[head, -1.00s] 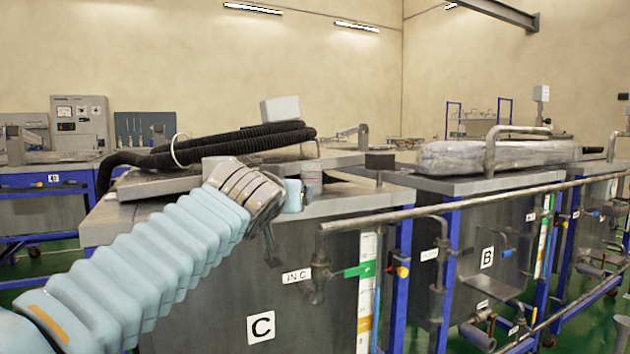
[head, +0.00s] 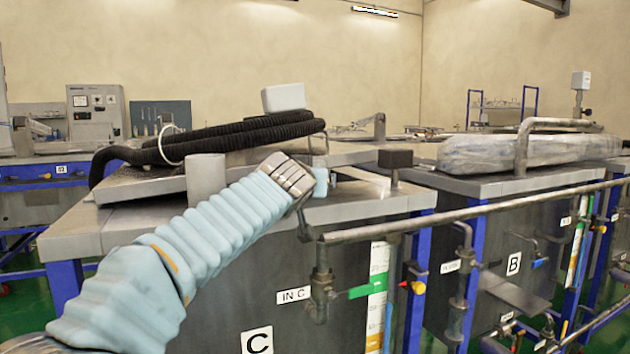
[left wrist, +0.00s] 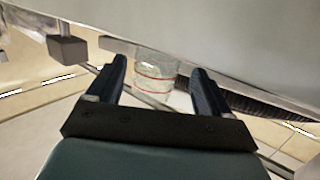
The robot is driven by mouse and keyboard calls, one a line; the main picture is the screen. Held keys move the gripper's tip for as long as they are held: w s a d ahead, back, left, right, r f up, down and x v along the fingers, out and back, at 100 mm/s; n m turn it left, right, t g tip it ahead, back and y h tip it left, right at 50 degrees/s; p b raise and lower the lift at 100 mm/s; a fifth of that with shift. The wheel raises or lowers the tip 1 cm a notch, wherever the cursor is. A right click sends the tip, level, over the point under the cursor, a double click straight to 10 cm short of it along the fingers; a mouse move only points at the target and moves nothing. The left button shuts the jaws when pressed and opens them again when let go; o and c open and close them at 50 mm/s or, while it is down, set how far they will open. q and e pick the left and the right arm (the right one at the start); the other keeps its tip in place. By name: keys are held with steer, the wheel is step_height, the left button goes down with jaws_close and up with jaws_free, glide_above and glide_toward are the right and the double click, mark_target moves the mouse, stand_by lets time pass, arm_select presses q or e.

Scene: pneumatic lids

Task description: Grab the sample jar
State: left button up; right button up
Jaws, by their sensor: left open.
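The sample jar (left wrist: 155,76) is clear with red lines around it. In the left wrist view it stands beyond and between the two dark fingers of my left gripper (left wrist: 159,70), which is open; contact with the fingers cannot be told. In the head view my left gripper (head: 306,192) is over the top of tank C, near its front right part, and mostly hidden by its own wrist. The jar is hidden behind it there. My right gripper is not in view.
Tank C (head: 255,285) has a lid with black coiled hose (head: 235,137) behind my arm. A pipe rail (head: 440,218) runs along the front, right of my gripper. A dark block (head: 395,158) stands on a post nearby. Tank B (head: 500,270) is to the right.

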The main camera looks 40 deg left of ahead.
arm_select(q)
steer(key=x, duration=0.1)
steer(key=p+x, duration=0.1)
steer(key=x, duration=0.2)
steer(key=shift+w+r, duration=0.3)
steer(key=shift+w, duration=0.1)
steer(key=shift+w+a, duration=0.15)
steer(key=shift+w, duration=0.1)
steer(key=shift+c, duration=0.5)
steer(key=c, duration=0.9)
